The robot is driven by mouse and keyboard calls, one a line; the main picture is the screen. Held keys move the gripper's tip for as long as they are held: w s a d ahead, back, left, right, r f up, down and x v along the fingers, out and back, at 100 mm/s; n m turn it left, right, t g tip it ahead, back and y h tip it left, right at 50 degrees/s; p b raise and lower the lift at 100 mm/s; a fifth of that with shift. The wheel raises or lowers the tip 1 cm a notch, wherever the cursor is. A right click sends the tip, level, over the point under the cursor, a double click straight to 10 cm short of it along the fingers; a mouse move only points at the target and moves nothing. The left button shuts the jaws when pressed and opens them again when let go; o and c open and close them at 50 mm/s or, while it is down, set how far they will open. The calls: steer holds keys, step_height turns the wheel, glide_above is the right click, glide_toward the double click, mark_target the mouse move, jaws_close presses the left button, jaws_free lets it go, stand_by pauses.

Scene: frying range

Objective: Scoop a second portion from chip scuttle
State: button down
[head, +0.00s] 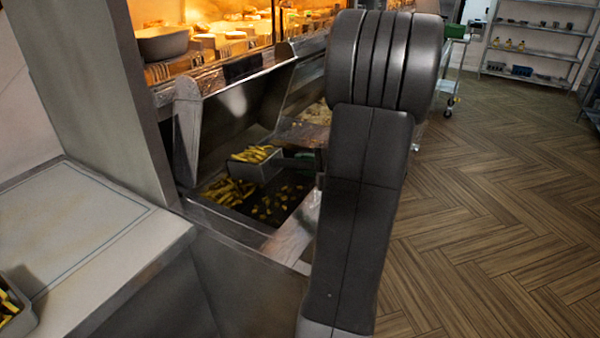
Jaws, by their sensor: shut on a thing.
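The chip scuttle (215,207) is a steel bin at the centre left, with yellow chips heaped at its left and scattered pieces on its dark floor. A grey scoop (262,174) filled with chips is in the scuttle's space, above the dark floor. I cannot tell whether the scoop's underside touches the chips.
A container of chips (14,312) stands at the lower left on a pale worktop (75,225). A steel upright (110,90) rises left of the scuttle. A lit shelf with food (225,42) is behind. Wooden floor (490,220) is clear at right, with a trolley (452,65) and shelving (540,50) beyond.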

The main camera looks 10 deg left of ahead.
steer(key=shift+t+y, duration=0.4)
steer(key=shift+y, duration=0.5)
steer(key=shift+s+d+r+b, duration=0.3)
steer(key=shift+d+r+b, duration=0.35)
steer(key=shift+d+r, duration=0.1)
steer(key=shift+s+d+r+b, duration=0.3)
steer(key=shift+d+r+b, duration=0.3)
steer(key=shift+d+r, duration=0.15)
